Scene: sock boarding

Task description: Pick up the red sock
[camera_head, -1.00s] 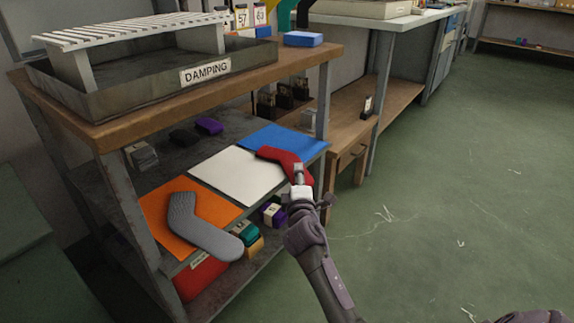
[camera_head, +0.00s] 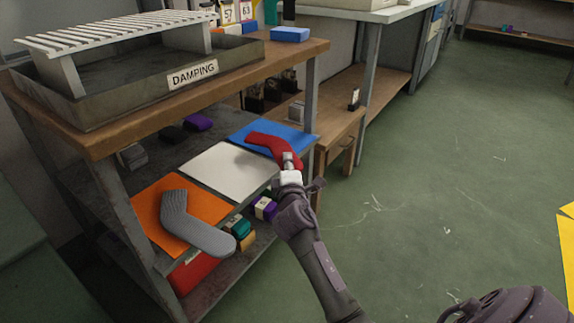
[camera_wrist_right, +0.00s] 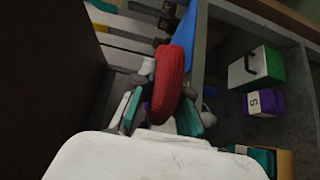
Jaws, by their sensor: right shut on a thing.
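The red sock (camera_head: 273,145) is bent and stiff-looking, and appears over the blue mat (camera_head: 238,131) on the middle shelf. Its near end sticks out past the shelf's front edge. My right gripper (camera_head: 290,160) is shut on that near end. In the right wrist view the red sock (camera_wrist_right: 172,78) stands between the two fingers (camera_wrist_right: 165,110). I cannot tell whether the sock touches the mat. My left gripper is not in view.
A grey sock (camera_head: 193,226) lies on the orange mat (camera_head: 150,198). The white mat (camera_head: 228,166) is bare. A tray labelled DAMPING (camera_head: 120,108) stands on the top. Small boxes sit on the lower shelf (camera_head: 225,282). Open green floor (camera_head: 430,180) lies to the right.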

